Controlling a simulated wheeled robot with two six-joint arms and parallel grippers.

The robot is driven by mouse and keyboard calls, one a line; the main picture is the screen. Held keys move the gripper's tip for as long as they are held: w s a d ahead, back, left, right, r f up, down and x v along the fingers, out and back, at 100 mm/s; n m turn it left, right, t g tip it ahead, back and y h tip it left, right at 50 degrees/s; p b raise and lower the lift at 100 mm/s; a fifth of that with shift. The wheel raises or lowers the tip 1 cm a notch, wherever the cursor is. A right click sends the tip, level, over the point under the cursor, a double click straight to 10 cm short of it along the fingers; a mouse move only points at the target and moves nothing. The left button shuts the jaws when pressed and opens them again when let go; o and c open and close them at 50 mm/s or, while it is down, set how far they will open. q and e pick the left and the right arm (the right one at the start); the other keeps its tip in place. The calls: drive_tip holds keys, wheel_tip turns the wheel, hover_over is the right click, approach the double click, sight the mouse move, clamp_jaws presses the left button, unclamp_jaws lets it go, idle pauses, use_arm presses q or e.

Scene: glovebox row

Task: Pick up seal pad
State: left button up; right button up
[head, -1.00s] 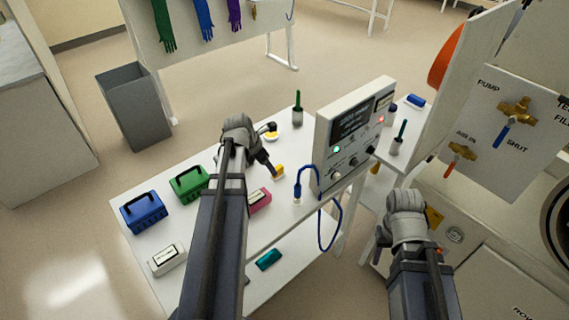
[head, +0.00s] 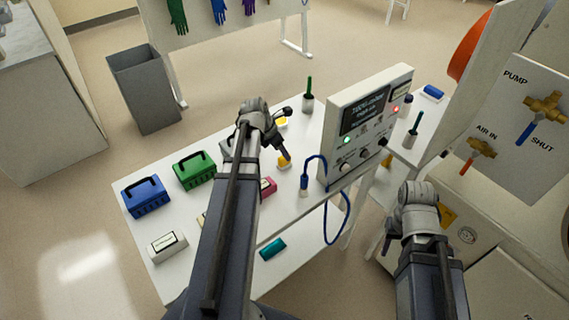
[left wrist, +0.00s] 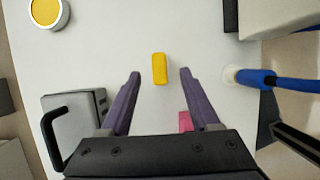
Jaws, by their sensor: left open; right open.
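A small yellow block (head: 283,163), which I take for the seal pad, lies on the white table (head: 300,208). In the left wrist view the yellow block (left wrist: 160,69) stands clear, between and slightly beyond the open fingertips, touching neither. My left gripper (left wrist: 160,76) is open and empty. In the head view my left gripper (head: 287,154) hangs over the block and partly hides it. My right gripper (head: 388,240) is open, low at the right, away from the table top.
A control box (head: 365,125) with a blue hose (head: 312,158) stands right of the block. A grey case (left wrist: 75,120) and a pink box (left wrist: 186,121) are near. A yellow-filled round dish (left wrist: 47,12) lies farther off. Blue (head: 146,196) and green (head: 195,171) cases stand left.

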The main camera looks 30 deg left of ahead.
sight(284, 161)
use_arm(q)
drive_tip(key=b+x, duration=0.4)
drive_tip(key=x, duration=0.1)
drive_tip(key=shift+s+a+f+b, duration=0.1)
drive_tip(key=shift+f+b, duration=0.1)
drive_tip(key=shift+b, duration=0.1)
drive_tip(key=shift+r, duration=0.1)
drive_tip(key=shift+c, duration=0.4)
clamp_jaws()
